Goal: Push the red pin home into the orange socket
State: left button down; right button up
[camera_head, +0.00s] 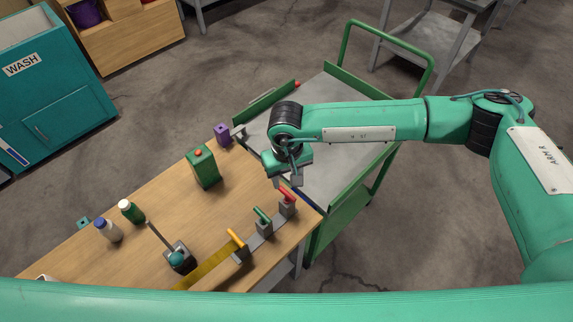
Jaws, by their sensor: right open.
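A red handle-like piece (287,194), perhaps the red pin, sits tilted on a grey block near the table's right corner. A similar green piece (262,214) and an orange piece (236,238) stand on grey blocks in the same row; I cannot tell whether the orange one is the socket. My right gripper (287,181) is open, pointing down just above and behind the red piece. Its fingers are small and partly hidden by the wrist; I cannot tell whether they touch anything. My left gripper is not in view.
A yellow strip (205,268) lies in front.

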aim_at(287, 193)
notch_tip(287, 193, down, 10)
jog(key=p, duration=0.2)
jog(key=shift+r+p, duration=0.2)
jog(key=shift+p, duration=0.1)
grip_shut()
